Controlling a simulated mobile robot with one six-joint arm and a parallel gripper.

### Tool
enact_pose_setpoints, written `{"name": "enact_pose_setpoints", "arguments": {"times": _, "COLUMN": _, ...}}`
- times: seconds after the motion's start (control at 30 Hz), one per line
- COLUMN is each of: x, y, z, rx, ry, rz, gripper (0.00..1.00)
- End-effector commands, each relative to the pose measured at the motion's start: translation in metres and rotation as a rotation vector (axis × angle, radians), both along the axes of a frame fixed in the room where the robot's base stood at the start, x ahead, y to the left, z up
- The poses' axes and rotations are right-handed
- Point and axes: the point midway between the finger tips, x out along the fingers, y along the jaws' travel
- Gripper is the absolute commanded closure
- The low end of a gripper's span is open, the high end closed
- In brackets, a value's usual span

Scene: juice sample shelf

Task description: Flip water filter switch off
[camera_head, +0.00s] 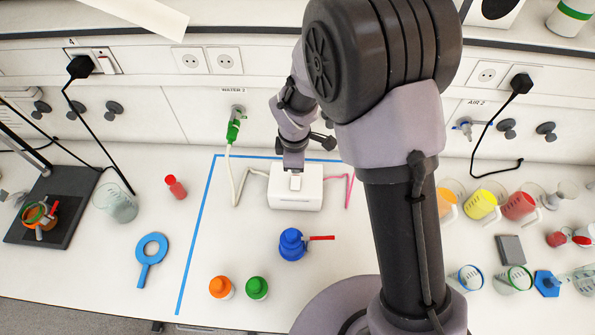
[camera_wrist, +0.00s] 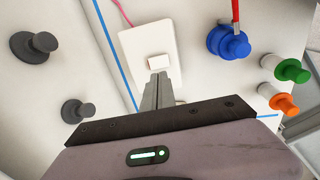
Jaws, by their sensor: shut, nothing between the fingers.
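The water filter (camera_head: 296,194) is a white box on the bench, inside a blue tape outline. A white hose joins its left side and a pink hose its right side. Its small white rocker switch (camera_head: 295,182) is on the top face near my gripper. In the wrist view the filter (camera_wrist: 148,32) lies ahead of the fingers, with the switch (camera_wrist: 159,61) just beyond the fingertips. My gripper (camera_head: 293,168) is shut and empty, pointing down over the filter's back edge; it also shows in the wrist view (camera_wrist: 158,76). I cannot tell whether the fingertips touch the switch, nor its tilt.
A blue bottle with a red spout (camera_head: 292,245) stands in front of the filter. Orange (camera_head: 220,287) and green (camera_head: 257,288) capped bottles stand nearer. A green water tap (camera_head: 234,130) is on the wall behind. Coloured beakers (camera_head: 482,205) stand at right.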

Motion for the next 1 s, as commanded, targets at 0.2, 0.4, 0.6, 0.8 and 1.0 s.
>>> {"name": "enact_pose_setpoints", "arguments": {"times": 0.2, "x": -0.005, "y": 0.000, "z": 0.035, "rx": 0.001, "ry": -0.001, "rz": 0.001, "gripper": 1.00}}
{"name": "enact_pose_setpoints", "arguments": {"times": 0.4, "x": -0.006, "y": 0.000, "z": 0.042, "rx": 0.000, "ry": 0.000, "rz": 0.001, "gripper": 1.00}}
{"name": "enact_pose_setpoints", "arguments": {"times": 0.6, "x": -0.006, "y": 0.000, "z": 0.042, "rx": 0.000, "ry": 0.000, "rz": 0.001, "gripper": 1.00}}
{"name": "enact_pose_setpoints", "arguments": {"times": 0.8, "x": 0.008, "y": 0.005, "z": 0.052, "rx": 0.001, "ry": -0.003, "rz": 0.001, "gripper": 1.00}}
{"name": "enact_pose_setpoints", "arguments": {"times": 1.0, "x": 0.008, "y": 0.005, "z": 0.046, "rx": 0.002, "ry": -0.004, "rz": 0.001, "gripper": 1.00}}
